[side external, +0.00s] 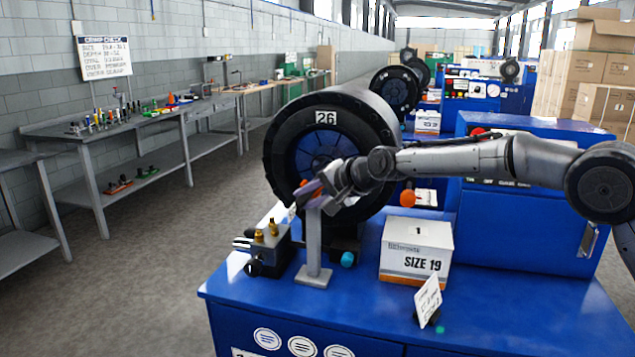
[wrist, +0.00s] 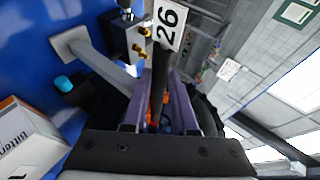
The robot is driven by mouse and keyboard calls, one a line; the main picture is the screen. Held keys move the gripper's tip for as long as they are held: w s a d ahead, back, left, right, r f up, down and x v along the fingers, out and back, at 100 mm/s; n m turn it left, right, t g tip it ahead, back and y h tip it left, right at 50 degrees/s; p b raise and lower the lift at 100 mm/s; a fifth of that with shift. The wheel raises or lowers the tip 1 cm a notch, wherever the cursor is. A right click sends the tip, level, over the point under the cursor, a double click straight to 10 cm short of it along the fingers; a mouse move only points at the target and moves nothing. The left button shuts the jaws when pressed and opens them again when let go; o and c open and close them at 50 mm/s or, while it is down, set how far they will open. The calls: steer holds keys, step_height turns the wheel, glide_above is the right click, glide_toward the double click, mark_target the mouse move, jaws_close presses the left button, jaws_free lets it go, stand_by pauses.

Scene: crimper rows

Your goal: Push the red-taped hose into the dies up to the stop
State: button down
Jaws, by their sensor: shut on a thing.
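The crimper (side external: 277,150) is a big black ring labelled 26, with blue dies (side external: 322,150) inside its opening. My gripper (side external: 312,196) is in front of the opening, just above a grey post. In the wrist view its two purple fingers (wrist: 160,85) are closed around a dark hose (wrist: 158,92), which runs lengthwise between them. A small orange-red patch, possibly the tape, shows low between the fingers. In the side view my gripper and wrist hide most of the hose. I cannot tell how deep its end sits in the dies, and the stop is hidden.
The grey post (side external: 313,245) stands on the blue bench (side external: 350,305). Beside it are a dark block with brass fittings (side external: 268,250), a cyan cap (side external: 347,259) and a white SIZE 19 box (side external: 416,249). An orange knob (side external: 407,197) is near my arm.

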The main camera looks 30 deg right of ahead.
steer(key=c, duration=0.6)
jaws_free()
steer(key=shift+o, duration=0.8)
steer(key=shift+f, duration=0.2)
steer(key=o, duration=0.4)
steer(key=shift+o, duration=0.2)
steer(key=shift+r, duration=0.1)
steer(key=shift+s+r, duration=0.1)
steer(key=shift+r, duration=0.05)
steer(key=v, duration=0.6)
steer(key=shift+s+d, duration=0.15)
steer(key=shift+s, duration=0.2)
steer(key=shift+r, duration=0.15)
